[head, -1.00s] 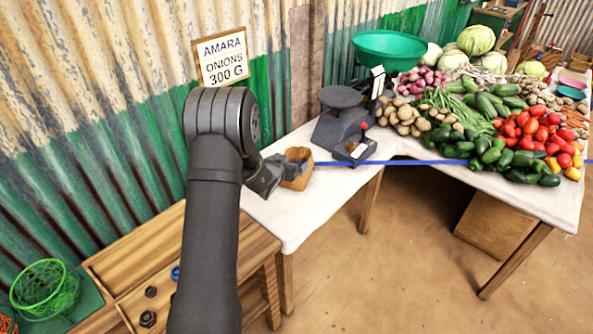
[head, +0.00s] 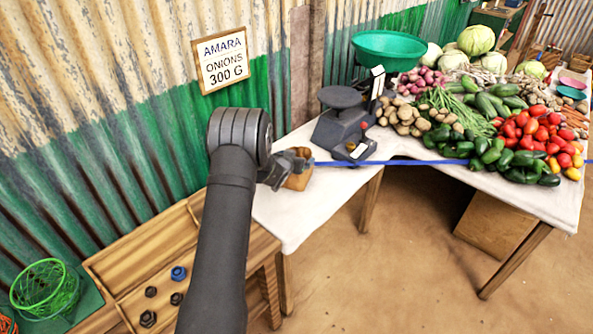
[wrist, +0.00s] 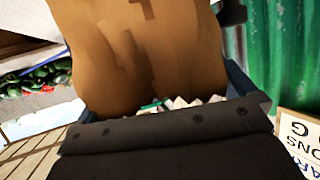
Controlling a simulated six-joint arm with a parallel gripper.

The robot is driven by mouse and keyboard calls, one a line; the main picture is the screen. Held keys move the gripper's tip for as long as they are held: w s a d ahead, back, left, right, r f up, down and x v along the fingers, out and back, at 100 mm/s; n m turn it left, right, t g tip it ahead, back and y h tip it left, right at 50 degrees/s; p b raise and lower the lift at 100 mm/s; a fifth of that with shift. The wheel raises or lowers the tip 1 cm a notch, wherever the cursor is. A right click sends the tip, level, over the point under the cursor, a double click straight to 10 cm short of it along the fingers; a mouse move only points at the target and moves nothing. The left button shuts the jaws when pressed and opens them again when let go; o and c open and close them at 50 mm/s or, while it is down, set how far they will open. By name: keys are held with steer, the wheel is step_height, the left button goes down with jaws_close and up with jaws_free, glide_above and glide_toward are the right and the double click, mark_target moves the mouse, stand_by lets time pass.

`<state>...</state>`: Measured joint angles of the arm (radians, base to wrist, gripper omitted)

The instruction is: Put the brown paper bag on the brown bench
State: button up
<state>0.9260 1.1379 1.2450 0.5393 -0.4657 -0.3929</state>
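The brown paper bag (head: 299,181) stands upright on the white-covered table, left of the scale. It fills the upper middle of the wrist view (wrist: 140,55), with creases on its side. My gripper (head: 288,166) is at the bag, with dark finger parts on and beside its upper part. In the wrist view dark blue gripper parts show on both sides of the bag. I cannot tell whether they are pressed on it. The brown wooden bench (head: 150,245) stands at the lower left, its top partly hidden by my arm.
Dark weights and a blue one (head: 178,273) lie in the bench's tray. A green wire basket (head: 45,289) stands left of it. A dark scale (head: 343,125) stands right of the bag. Vegetables cover the table's right part. A sign (head: 220,60) hangs on the corrugated wall.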

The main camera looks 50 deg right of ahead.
steer(key=c, duration=1)
steer(key=shift+r, duration=0.1)
